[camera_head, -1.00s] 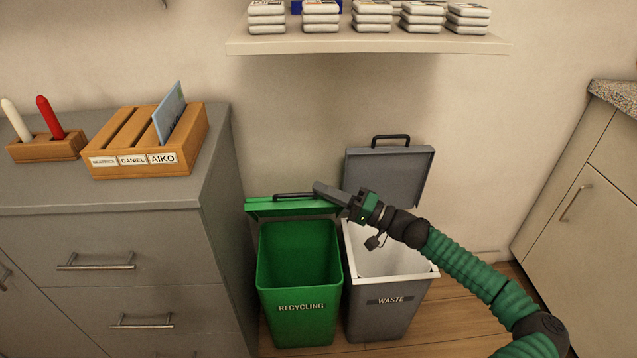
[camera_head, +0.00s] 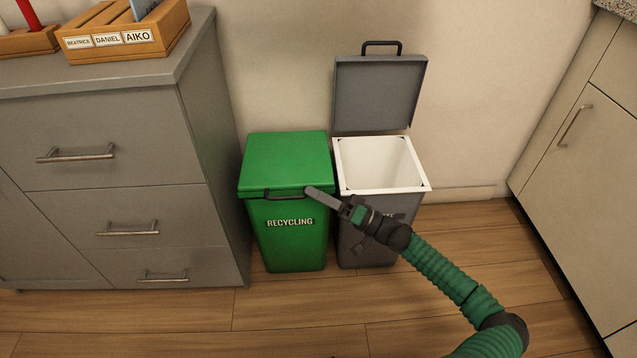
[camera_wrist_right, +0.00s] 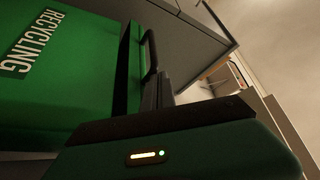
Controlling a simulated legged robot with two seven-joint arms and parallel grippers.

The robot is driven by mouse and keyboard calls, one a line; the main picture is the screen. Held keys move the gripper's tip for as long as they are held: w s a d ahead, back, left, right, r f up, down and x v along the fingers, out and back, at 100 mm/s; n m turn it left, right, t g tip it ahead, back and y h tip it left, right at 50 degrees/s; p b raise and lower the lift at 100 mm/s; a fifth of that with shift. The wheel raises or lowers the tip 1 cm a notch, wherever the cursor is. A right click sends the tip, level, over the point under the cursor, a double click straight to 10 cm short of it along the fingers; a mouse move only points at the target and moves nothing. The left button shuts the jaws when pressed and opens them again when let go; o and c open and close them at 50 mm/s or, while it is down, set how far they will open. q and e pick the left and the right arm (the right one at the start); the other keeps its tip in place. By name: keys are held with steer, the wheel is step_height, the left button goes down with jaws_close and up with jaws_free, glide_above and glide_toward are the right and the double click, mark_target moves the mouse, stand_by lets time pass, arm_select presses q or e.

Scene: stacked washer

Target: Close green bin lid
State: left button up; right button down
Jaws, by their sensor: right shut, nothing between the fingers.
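The green recycling bin (camera_head: 289,240) stands on the floor beside the drawer cabinet. Its green lid (camera_head: 287,160) lies flat over the top, with a black handle (camera_head: 272,194) at the front edge. My right gripper (camera_head: 310,191) is shut and empty, its fingertips at the lid's front right corner by the handle's right end. In the right wrist view the fingers (camera_wrist_right: 164,88) are close to the handle (camera_wrist_right: 149,55); I cannot tell if they touch. The bin front (camera_wrist_right: 50,60) fills the left there. My left gripper is not in view.
The grey waste bin (camera_head: 365,245) stands to the right, its lid (camera_head: 378,93) upright and its white inside open. The grey drawer cabinet (camera_head: 130,215) is close on the left, with a wooden letter holder (camera_head: 125,38) on top. Wooden floor (camera_head: 300,315) in front is clear.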

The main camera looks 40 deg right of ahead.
step_height(320, 180, down, 3)
steer(key=shift+s+a+f+b, duration=0.1)
steer(key=shift+a+f+b, duration=0.05)
steer(key=shift+b, duration=0.35)
